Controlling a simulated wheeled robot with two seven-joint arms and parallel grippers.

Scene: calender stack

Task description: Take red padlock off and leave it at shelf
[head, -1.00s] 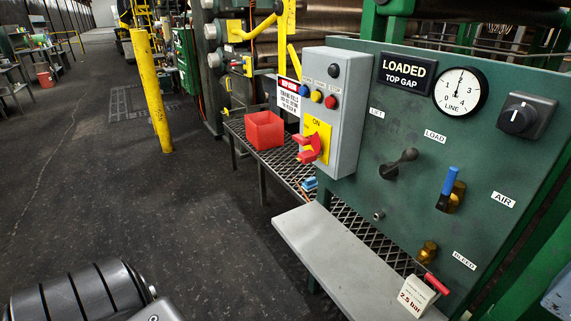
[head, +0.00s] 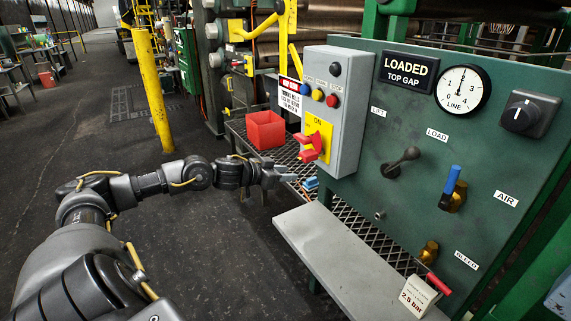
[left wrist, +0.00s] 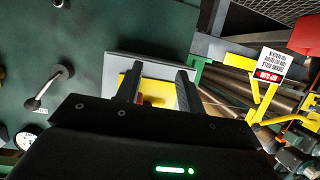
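The red padlock (head: 308,156) hangs at the red switch handle (head: 314,140) on the yellow plate of the grey control box. My left gripper (head: 288,173) is below and left of the padlock in the head view, apart from it. In the left wrist view my left gripper (left wrist: 160,76) is open and empty, its two fingers in front of the yellow plate (left wrist: 160,95). A bit of red shows between the fingers; the rest is hidden by the gripper. A mesh shelf (head: 345,218) runs below the box. My right gripper is not in view.
A red open bin (head: 265,130) and a small blue item (head: 310,184) are on the mesh shelf. A flat grey ledge (head: 335,255) juts out in front, with a "2.5 bar" card (head: 417,296). The green panel (head: 400,220) carries levers and valves.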

